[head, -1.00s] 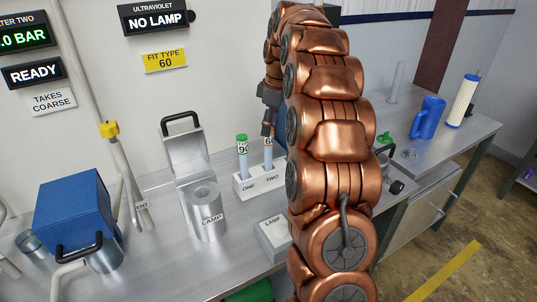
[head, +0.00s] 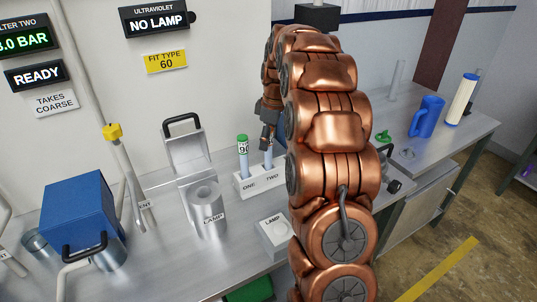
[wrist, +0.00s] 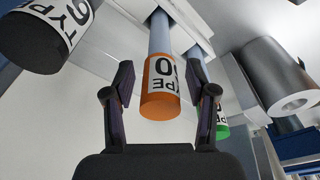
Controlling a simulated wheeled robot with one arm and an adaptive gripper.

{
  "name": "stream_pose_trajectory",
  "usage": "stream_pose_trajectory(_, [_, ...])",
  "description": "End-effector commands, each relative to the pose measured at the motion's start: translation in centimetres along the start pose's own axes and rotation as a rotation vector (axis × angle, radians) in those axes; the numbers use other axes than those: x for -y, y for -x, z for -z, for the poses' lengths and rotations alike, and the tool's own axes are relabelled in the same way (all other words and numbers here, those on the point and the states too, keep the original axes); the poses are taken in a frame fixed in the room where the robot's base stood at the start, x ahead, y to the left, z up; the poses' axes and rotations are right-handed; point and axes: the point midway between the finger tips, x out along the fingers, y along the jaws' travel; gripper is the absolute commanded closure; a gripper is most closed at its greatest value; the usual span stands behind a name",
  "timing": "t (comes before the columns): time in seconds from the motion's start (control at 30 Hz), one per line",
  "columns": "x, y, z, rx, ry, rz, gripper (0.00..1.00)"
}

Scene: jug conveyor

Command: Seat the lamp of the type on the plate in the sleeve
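The yellow plate (head: 165,61) reads FIT TYPE 60. The white rack (head: 246,183) holds a green-capped lamp (head: 243,160) marked 90 at ONE and another lamp (head: 268,160) at TWO. In the wrist view, an orange-capped lamp (wrist: 160,85), its label partly readable as TYPE and a 0, sits between my gripper's fingers (wrist: 161,95). The fingers are open, with gaps on both sides.
A dark-capped cylinder (wrist: 45,35) with a TYPE label is close at the wrist view's upper left. A LAMP-marked block (head: 272,234) lies on the bench before the rack. A blue box (head: 78,217) stands left; a blue jug (head: 427,116) is at right.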

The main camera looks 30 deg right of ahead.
Motion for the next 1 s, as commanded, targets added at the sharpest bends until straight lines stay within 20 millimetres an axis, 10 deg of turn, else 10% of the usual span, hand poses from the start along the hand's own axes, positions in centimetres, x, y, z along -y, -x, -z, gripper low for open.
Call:
stream_pose_trajectory(0.5, [0.01,0.03,0.00,0.000,0.000,0.000,1.00])
stream_pose_trajectory(1.0, [0.00,0.09,0.02,0.000,0.000,0.000,1.00])
